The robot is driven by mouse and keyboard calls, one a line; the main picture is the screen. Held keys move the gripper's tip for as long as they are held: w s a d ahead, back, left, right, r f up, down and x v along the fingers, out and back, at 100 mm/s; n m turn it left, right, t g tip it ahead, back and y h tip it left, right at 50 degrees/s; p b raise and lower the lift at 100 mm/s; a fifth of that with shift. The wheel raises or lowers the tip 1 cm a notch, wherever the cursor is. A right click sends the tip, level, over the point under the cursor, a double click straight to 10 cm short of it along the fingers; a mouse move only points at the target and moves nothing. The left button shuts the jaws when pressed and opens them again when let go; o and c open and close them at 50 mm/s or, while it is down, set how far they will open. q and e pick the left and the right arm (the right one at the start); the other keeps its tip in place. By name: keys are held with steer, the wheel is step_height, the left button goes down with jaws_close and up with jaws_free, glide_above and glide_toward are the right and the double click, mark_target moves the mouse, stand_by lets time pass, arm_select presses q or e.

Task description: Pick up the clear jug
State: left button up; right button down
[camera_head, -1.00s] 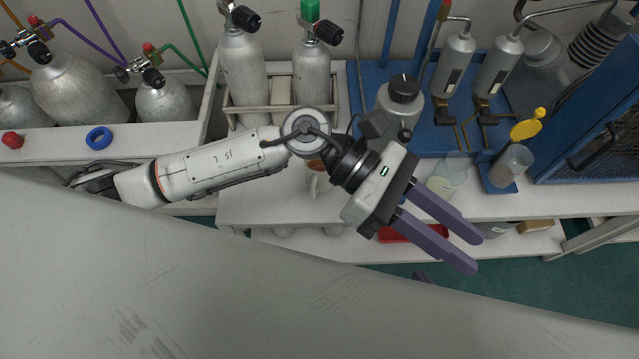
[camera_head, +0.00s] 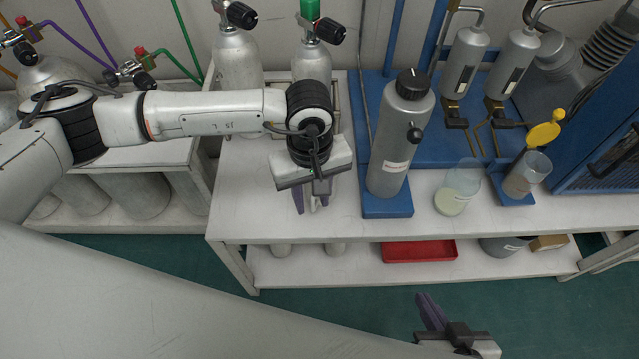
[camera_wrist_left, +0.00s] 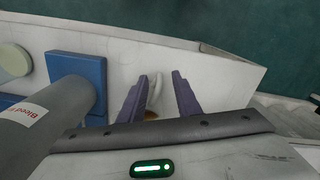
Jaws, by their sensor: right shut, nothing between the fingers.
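A clear jug (camera_head: 458,187) with pale yellowish liquid stands on the white bench, right of the grey cylinder's blue base. A pale round shape (camera_wrist_left: 14,62) at the left edge of the left wrist view appears to be its liquid. My left gripper (camera_head: 313,205) points down over the bench, well left of the jug and beyond the cylinder. In the left wrist view its fingers (camera_wrist_left: 158,95) are apart, with a white curved piece (camera_wrist_left: 154,90) of a mug between them. The mug is mostly hidden. My right gripper (camera_head: 430,312) is low in front of the bench, shut and empty.
A tall grey cylinder (camera_head: 400,135) on a blue base (camera_head: 387,207) stands between my left gripper and the jug. A second clear container (camera_head: 527,175) with a yellow paddle-like part (camera_head: 543,134) above stands right of the jug. A red tray (camera_head: 419,251) lies on the lower shelf.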

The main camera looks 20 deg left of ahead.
mark_target(313, 211)
arm_select(q)
step_height(313, 211, down, 5)
steer(key=shift+r+b, duration=0.1)
steer(key=shift+b, duration=0.25)
jaws_close()
